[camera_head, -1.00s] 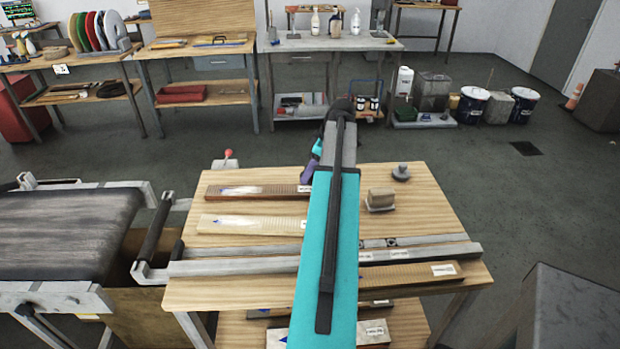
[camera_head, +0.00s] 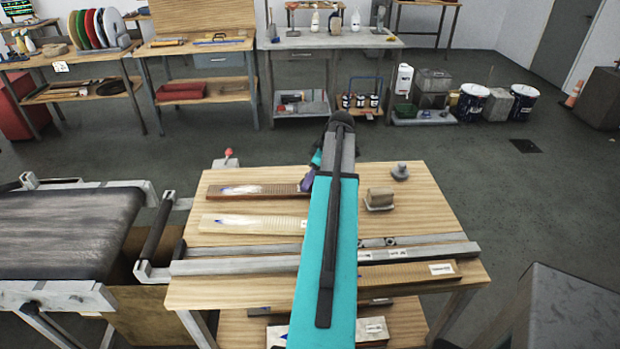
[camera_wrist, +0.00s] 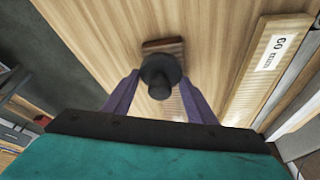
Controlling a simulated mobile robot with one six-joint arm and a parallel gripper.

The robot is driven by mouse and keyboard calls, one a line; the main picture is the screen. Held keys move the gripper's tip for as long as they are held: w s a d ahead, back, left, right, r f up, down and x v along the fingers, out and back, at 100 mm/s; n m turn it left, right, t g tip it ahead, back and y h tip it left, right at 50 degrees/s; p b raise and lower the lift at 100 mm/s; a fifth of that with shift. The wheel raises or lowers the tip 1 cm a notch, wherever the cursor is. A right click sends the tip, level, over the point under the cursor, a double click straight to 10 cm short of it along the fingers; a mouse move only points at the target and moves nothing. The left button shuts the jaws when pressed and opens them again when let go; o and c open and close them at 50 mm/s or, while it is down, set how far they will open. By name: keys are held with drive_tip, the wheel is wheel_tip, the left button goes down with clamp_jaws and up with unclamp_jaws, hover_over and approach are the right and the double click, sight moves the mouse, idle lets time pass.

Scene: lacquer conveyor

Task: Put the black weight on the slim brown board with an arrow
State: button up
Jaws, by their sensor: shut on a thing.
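My gripper (camera_wrist: 158,92), with purple fingers, is shut on the black weight (camera_wrist: 158,70), a dark round piece with a knob. In the head view my gripper (camera_head: 307,181) is low at the right end of the dark brown board (camera_head: 265,190), partly behind my arm. This slim board lies on the table with a pale patch and a small blue mark at its left. In the wrist view its dark end (camera_wrist: 165,44) shows beyond the weight, which covers part of it. I cannot tell whether the weight touches the board.
A pale board (camera_head: 255,223) lies nearer on the wooden table (camera_head: 420,215). A grey knobbed weight (camera_head: 400,172) and a small block on a plate (camera_head: 379,199) stand to the right. A metal rail (camera_head: 230,265) crosses the front, and a conveyor (camera_head: 60,235) stands at left.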

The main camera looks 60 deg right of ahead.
drive_tip(key=shift+f, duration=0.1)
drive_tip(key=o, duration=1.6)
drive_tip(key=shift+c, duration=0.2)
drive_tip(key=b+v, duration=0.3)
drive_tip(key=v, duration=0.9)
drive_tip(key=shift+s, duration=0.1)
